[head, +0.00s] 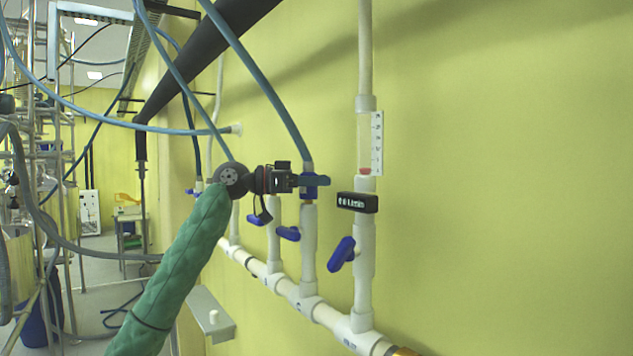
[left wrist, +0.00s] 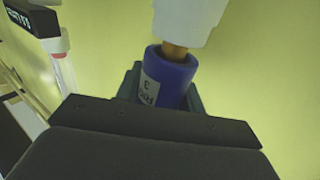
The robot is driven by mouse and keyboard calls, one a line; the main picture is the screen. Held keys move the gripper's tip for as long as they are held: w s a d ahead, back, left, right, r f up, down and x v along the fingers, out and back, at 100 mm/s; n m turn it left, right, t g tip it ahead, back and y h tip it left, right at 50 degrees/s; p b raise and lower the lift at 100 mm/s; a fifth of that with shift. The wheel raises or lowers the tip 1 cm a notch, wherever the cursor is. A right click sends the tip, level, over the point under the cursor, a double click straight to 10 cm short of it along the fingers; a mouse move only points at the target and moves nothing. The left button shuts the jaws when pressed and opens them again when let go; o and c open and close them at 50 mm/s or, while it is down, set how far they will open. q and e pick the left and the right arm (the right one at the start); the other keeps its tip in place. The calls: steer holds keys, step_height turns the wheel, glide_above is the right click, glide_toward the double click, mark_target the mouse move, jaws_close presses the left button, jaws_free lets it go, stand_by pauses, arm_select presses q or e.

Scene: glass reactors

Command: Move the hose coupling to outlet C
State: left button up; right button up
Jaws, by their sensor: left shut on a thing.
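The hose coupling (head: 309,188) is a blue collar at the lower end of a blue hose (head: 268,85). It is at the top of a white outlet pipe (head: 308,225). My left gripper (head: 316,180) reaches in from the left and is shut on the coupling. In the left wrist view the coupling (left wrist: 174,78) is between the jaws, with a printed label ending in 3. A brass stem (left wrist: 175,51) shows between it and the white pipe end (left wrist: 186,20). Outlet letters cannot be read. My right gripper is not in view.
A white manifold (head: 270,277) runs along the yellow wall, with blue valve handles (head: 341,253). The pipe to the right carries a flow display (head: 357,202) and a scaled tube (head: 369,140). Other hoses (head: 95,118) cross on the left. The wall at right is clear.

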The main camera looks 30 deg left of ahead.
arm_select(q)
steer(key=shift+f+b, duration=0.5)
steer(key=shift+f, duration=0.05)
stand_by(0.4)
steer(key=o, duration=1.1)
steer(key=shift+s+a+f, duration=0.1)
steer(key=shift+s+a, duration=0.1)
steer(key=shift+a, duration=0.05)
steer(key=shift+b+v, duration=1.65)
steer(key=shift+v, duration=1.95)
